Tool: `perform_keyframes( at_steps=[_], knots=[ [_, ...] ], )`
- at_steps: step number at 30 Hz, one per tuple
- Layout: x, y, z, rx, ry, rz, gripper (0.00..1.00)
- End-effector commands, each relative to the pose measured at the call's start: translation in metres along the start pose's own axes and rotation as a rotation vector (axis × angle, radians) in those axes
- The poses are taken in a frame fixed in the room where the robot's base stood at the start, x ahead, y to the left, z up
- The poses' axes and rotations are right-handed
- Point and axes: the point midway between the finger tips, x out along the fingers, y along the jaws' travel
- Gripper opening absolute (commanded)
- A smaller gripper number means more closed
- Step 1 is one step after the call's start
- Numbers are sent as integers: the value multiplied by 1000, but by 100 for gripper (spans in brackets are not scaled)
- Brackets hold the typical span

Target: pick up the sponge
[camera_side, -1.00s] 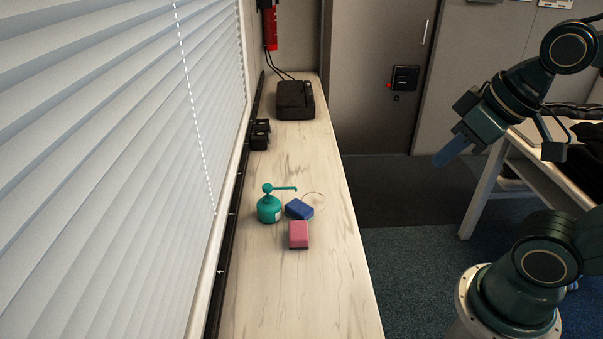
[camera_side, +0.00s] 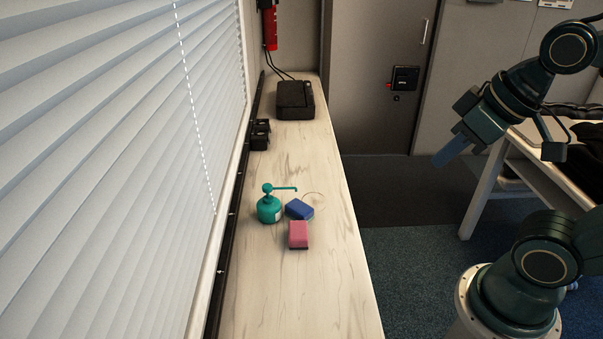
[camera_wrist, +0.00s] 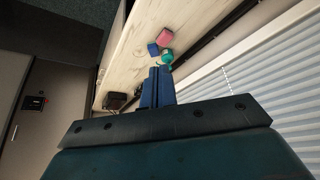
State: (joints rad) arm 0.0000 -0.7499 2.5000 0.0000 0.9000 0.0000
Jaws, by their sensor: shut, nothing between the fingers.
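A pink sponge (camera_side: 298,234) with a dark underside lies on the pale wooden counter (camera_side: 310,300).
A black box-like device (camera_side: 295,100) stands at the counter's far end, with small black items (camera_side: 260,134) along the left edge. Blinds (camera_side: 120,170) border the counter on the left. The counter's near part is clear. A white table (camera_side: 490,190) stands at right.

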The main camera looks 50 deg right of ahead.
Motion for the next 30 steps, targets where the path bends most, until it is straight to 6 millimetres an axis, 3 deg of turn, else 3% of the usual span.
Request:
perform_keyframes(
  at_steps=[14,27,29,30],
  knots=[
    [0,0,0,0,0,0,2],
    [0,0,0,0,0,0,88],
    [0,0,0,0,0,0,98],
    [0,0,0,0,0,0,98]
  ],
)
